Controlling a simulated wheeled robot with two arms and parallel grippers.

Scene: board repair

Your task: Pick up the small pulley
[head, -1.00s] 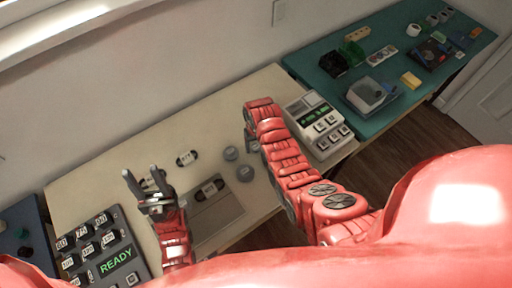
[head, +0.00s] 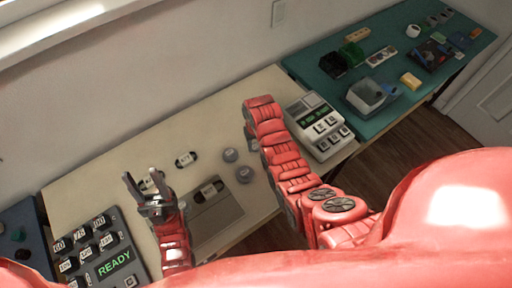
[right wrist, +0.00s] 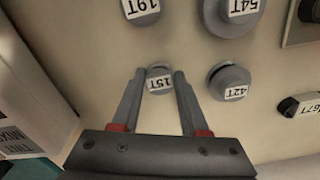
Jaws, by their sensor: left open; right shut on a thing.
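The small pulley (right wrist: 159,84), grey and labelled 15T, sits between the fingertips of my right gripper (right wrist: 159,76) in the right wrist view. The fingers touch its two sides, and whether it is lifted off the table cannot be told. Around it are grey pulleys labelled 42T (right wrist: 230,82), 54T (right wrist: 232,14) and 19T (right wrist: 141,10). In the head view, my right arm hides the right gripper and the small pulley. Two grey pulleys show there, one (head: 230,155) behind the other (head: 245,174). My left gripper (head: 140,176) is open and empty over the table's left part.
The beige table (head: 130,150) holds a grey cassette-like unit (head: 215,215), black labelled parts (head: 186,160), a READY panel (head: 112,262) at the left and a white keypad device (head: 318,125) at the right. A teal table (head: 310,66) with bins stands beyond.

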